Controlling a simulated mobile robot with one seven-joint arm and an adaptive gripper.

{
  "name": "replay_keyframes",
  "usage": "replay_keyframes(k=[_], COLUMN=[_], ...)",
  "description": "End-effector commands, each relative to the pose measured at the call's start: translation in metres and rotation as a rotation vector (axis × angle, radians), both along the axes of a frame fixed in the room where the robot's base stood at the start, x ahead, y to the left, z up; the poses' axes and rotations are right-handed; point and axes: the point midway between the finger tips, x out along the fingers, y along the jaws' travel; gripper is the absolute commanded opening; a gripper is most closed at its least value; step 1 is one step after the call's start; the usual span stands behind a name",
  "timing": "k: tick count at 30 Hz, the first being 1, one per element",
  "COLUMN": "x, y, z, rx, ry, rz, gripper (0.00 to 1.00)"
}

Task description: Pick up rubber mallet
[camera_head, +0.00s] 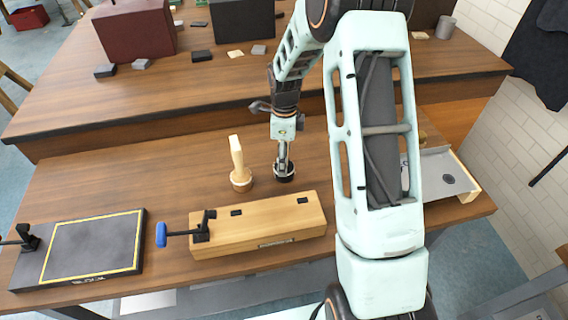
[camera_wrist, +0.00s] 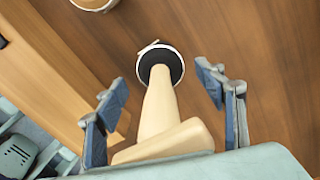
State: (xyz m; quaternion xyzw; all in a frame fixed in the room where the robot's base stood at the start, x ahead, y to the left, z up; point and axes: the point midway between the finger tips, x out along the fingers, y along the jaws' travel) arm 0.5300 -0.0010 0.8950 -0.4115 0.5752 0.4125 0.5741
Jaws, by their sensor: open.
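The rubber mallet stands upright on its black round head (camera_head: 285,174) on the wooden bench, partly hidden by my gripper in the head view. In the wrist view its pale wooden handle (camera_wrist: 158,103) rises from the black head (camera_wrist: 160,62) toward the camera. My gripper (camera_head: 283,150) is over the mallet, pointing down. In the wrist view my gripper (camera_wrist: 162,88) is open, with one finger on each side of the handle and visible gaps between. A wooden mallet (camera_head: 240,165) stands just left of it in the head view.
A black board (camera_head: 90,248) with a yellow border is at the left, a grey tray (camera_head: 448,178) at the right. A raised shelf with boxes stands behind.

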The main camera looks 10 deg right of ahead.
Motion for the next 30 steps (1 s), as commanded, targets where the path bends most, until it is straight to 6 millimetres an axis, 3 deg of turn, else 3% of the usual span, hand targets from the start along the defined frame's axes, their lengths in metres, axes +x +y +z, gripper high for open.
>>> replay_keyframes(k=[6, 14, 25, 30], x=[0.001, 0.001, 0.001, 0.001], y=[0.0, 0.0, 0.0, 0.0], z=[-0.021, -0.023, -0.022, -0.022], rx=[0.0, -0.001, -0.001, -0.001], ry=[-0.001, -0.002, -0.002, -0.003], rz=[0.0, 0.001, 0.0, 0.0], gripper=[0.64, 0.63, 0.22, 0.19])
